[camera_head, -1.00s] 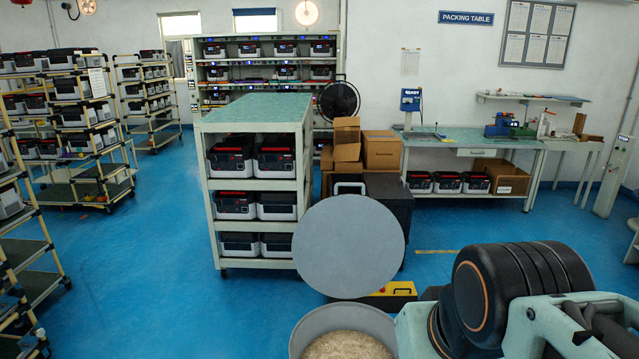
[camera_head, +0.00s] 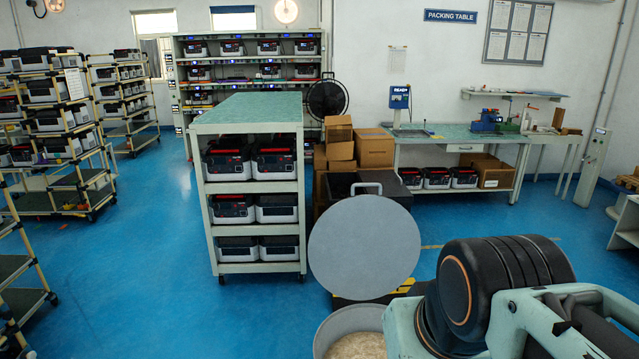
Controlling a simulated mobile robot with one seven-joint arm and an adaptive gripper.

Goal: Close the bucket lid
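The bucket (camera_head: 334,328) is grey and round, at the bottom middle of the head view, cut off by the lower edge. Pale, grainy contents show inside it. Its lid (camera_head: 363,248) is a flat grey disc standing upright at the bucket's far side, so the bucket is open. A light handle (camera_head: 366,186) sticks up at the lid's top edge. My arm fills the lower right and covers the bucket's right part. My gripper is out of view.
A wheeled shelf cart (camera_head: 254,264) with black and white boxes stands left of the lid. Cardboard boxes (camera_head: 375,150) and a black box are behind it. A packing table (camera_head: 465,136) is along the back wall.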

